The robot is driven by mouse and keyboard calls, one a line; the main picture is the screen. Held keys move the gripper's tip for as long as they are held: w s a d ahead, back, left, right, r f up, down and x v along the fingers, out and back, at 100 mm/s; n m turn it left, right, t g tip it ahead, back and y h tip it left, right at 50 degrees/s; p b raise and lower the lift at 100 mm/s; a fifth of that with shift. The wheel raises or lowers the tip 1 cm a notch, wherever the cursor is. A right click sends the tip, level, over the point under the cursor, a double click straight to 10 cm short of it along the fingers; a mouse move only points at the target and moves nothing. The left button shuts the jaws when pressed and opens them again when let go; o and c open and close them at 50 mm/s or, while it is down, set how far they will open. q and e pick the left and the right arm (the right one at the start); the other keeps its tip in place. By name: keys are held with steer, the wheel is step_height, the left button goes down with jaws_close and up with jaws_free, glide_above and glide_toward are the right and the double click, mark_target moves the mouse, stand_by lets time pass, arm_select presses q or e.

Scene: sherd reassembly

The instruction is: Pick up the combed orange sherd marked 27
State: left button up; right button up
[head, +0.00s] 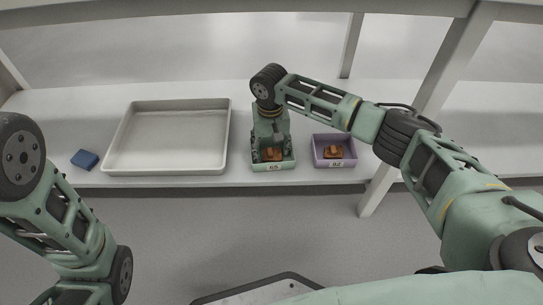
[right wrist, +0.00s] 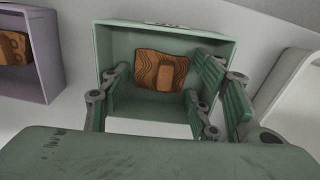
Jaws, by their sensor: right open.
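An orange-brown sherd (right wrist: 146,70) with dark combed lines lies in a green bin (right wrist: 118,42), seen in the right wrist view. A small plain brown block-like piece stands up from its middle. No number 27 can be read on it. In the head view the sherd (head: 273,155) shows partly below my right gripper (head: 269,150) in the green bin (head: 273,167) labelled 65. My right gripper points down into this bin, fingers open, with the sherd between them in the wrist view and nothing held. My left gripper is out of view.
A purple bin (head: 335,162) labelled 82 stands to the right with another orange sherd (head: 340,154) in it. A large, empty pale tray (head: 168,168) lies left of the green bin. A blue block (head: 85,159) lies at the shelf's left. A shelf post (head: 430,95) rises at the right.

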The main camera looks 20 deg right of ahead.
steer(key=c, duration=1)
steer(key=shift+o, duration=0.2)
steer(key=shift+r, duration=0.15)
